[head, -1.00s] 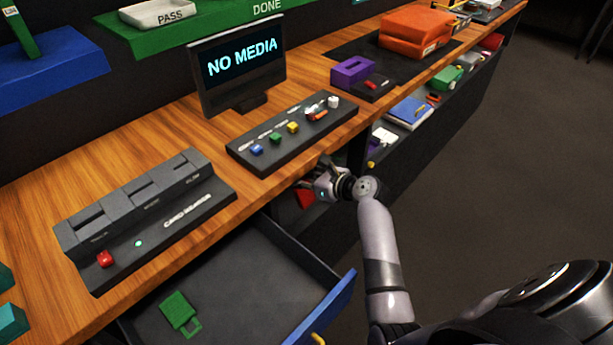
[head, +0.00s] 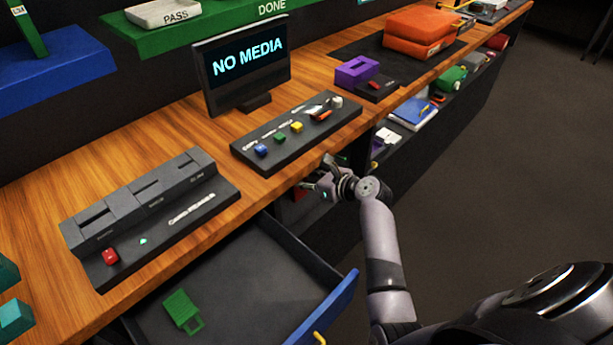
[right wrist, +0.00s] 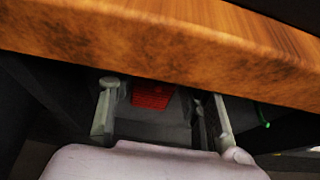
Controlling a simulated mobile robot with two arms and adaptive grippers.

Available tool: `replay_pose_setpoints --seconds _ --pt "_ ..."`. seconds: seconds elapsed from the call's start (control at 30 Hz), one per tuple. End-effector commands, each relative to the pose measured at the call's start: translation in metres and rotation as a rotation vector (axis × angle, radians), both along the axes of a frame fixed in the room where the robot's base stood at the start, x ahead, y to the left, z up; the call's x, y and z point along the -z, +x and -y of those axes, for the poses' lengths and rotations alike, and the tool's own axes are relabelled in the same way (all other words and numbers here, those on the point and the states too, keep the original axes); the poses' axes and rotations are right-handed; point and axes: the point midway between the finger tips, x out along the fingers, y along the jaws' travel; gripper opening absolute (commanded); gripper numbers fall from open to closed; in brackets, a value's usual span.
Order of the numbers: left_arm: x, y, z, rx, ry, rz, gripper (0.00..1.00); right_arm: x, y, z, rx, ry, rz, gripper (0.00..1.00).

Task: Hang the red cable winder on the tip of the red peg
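My right gripper (head: 322,187) is at the front edge of the desk, right of the open drawer. In the right wrist view its two fingers (right wrist: 163,112) are well apart with nothing held between them. A red piece (right wrist: 152,95) shows beyond and between the fingers, under the desk edge. It may be the red cable winder, but its outline is partly hidden by the desk edge. In the head view only a dark red bit (head: 298,194) shows beside the gripper. I cannot make out a red peg. My left gripper is not in view.
The wooden desk edge (right wrist: 170,50) overhangs close above the fingers. The open drawer (head: 250,275) holds a green tag-like piece (head: 182,310). A green loop (right wrist: 263,116) is right of the fingers. A button panel (head: 295,132) sits above on the desk.

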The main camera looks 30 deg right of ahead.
Motion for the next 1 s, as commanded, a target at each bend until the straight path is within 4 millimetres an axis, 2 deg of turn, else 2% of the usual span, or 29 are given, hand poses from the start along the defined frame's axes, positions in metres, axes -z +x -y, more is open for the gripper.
replay_pose_setpoints --seconds 0.13,0.43,0.57,0.67,1.0 --pt "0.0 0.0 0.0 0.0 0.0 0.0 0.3 0.0 0.0 0.0 0.0 0.0 0.0 0.56" --pt "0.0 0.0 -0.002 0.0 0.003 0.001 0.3 0.0 -0.001 0.0 0.0 0.0 -0.001 0.56" --pt "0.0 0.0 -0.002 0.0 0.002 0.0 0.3 -0.003 -0.008 0.003 0.002 -0.001 0.0 0.56" --pt "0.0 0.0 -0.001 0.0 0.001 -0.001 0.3 -0.008 -0.02 0.008 0.002 -0.001 -0.001 0.56" --pt "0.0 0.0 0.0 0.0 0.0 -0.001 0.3 -0.037 -0.08 0.028 0.001 -0.003 -0.001 0.56"
